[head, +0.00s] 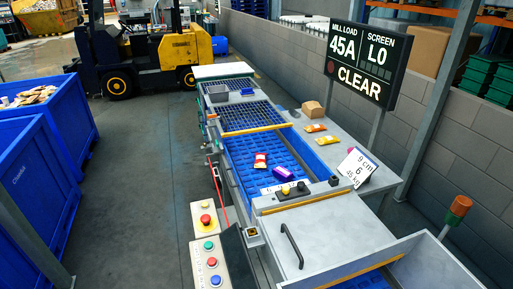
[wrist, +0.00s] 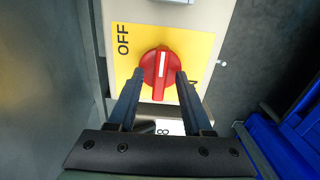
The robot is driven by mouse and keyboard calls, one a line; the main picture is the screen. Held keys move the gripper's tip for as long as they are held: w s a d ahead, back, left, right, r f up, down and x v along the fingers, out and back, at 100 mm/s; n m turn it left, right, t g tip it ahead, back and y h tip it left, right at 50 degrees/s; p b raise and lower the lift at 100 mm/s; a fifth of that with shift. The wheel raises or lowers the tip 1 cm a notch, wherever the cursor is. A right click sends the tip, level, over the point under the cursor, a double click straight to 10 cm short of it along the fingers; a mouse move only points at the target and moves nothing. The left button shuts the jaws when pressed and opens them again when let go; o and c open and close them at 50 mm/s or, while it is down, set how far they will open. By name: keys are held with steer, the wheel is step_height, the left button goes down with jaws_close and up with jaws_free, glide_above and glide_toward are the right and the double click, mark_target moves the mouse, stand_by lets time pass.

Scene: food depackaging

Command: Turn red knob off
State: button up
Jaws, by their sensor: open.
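The red knob (wrist: 161,62) is in the upper middle of the wrist view, on a yellow plate (wrist: 190,42). The word OFF is printed sideways on the plate's left part. A second mark at the right is mostly hidden by a finger. The white line on the knob runs nearly up and down in the picture, not toward OFF. My gripper (wrist: 160,74) is open, with one finger at each side of the knob. I cannot tell whether the fingers touch it. I make out neither the gripper nor this knob in the head view.
The knob's plate is on a pale box (wrist: 225,15). In the head view, a conveyor (head: 270,150) carries a red packet (head: 260,161) and a purple packet (head: 283,173). Button boxes (head: 211,262) stand left of it. A sign (head: 365,62) reads CLEAR. Blue bins (head: 35,160) are at the left.

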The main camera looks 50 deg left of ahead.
step_height(320, 180, up, 13)
steer(key=b, duration=0.1)
stand_by(0.4)
steer(key=shift+f, duration=0.15)
